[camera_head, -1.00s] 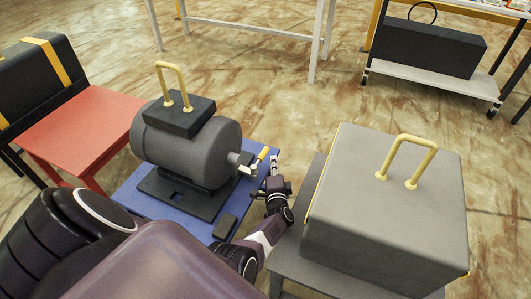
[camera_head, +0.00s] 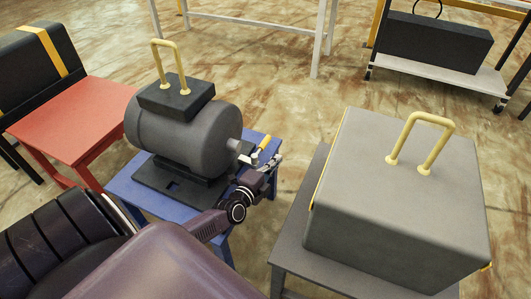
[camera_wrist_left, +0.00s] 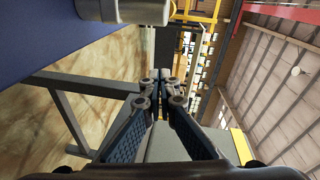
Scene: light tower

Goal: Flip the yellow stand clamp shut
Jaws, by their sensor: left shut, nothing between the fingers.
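The yellow clamp lever (camera_head: 265,143) juts up from a small silver fitting (camera_head: 246,158) at the right end of the grey motor-like cylinder (camera_head: 188,137). My left gripper (camera_head: 276,160) is just below and right of the lever in the head view. Its fingers are shut and empty. I cannot tell whether it touches the lever. In the left wrist view the closed fingertips (camera_wrist_left: 163,78) point away from the camera, and a pale grey cylindrical part (camera_wrist_left: 125,10) is at the top edge. The yellow lever cannot be made out clearly there. My right gripper is not in view.
The cylinder stands on a blue table (camera_head: 128,184). A large grey box (camera_head: 395,190) with a yellow handle stands close on the right, with a narrow gap between. A red table (camera_head: 75,118) is at left. Open floor (camera_head: 290,110) lies behind.

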